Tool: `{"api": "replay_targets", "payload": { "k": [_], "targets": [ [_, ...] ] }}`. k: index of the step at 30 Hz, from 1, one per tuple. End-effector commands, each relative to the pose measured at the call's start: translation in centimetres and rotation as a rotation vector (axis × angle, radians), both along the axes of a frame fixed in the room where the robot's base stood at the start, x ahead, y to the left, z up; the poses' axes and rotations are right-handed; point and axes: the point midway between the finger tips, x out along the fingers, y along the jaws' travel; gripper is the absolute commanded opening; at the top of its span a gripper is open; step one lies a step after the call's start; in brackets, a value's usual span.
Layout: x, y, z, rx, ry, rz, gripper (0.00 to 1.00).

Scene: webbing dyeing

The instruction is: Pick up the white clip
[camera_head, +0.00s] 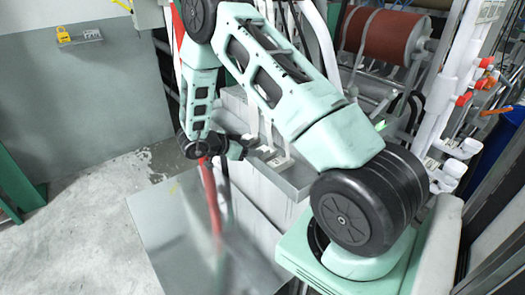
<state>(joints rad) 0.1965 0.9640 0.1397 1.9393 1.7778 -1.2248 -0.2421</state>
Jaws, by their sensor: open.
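My gripper (246,146) is the dark end of my arm, left of the picture's middle. It is open, at the left part of a grey metal ledge (292,182). Small pale pieces (280,160) stand on the ledge just right of the gripper. One of them may be the white clip, but they are too small and too covered by my arm to tell. I see nothing held in the gripper.
A reddish roller (385,35) and white pipes (450,85) stand at the right. The floor (90,200) at the left is clear.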

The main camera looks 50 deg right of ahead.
Motion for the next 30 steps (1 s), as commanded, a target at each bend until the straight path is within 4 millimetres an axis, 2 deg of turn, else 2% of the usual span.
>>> {"api": "replay_targets", "payload": {
  "k": [5, 15, 24, 27, 30],
  "targets": [
    [-0.2, -0.9, -0.4, 0.001, 0.001, 0.001, 0.6],
    [-1.1, -4.6, -2.6, 0.001, 0.001, 0.0, 0.6],
    [-1.2, -5.0, -3.0, 0.002, -0.001, 0.002, 0.6],
    [-1.2, -5.0, -3.0, 0.002, -0.001, 0.002, 0.32],
    [-1.2, -5.0, -3.0, 0.001, 0.0, 0.002, 0.09]
  ]
}}
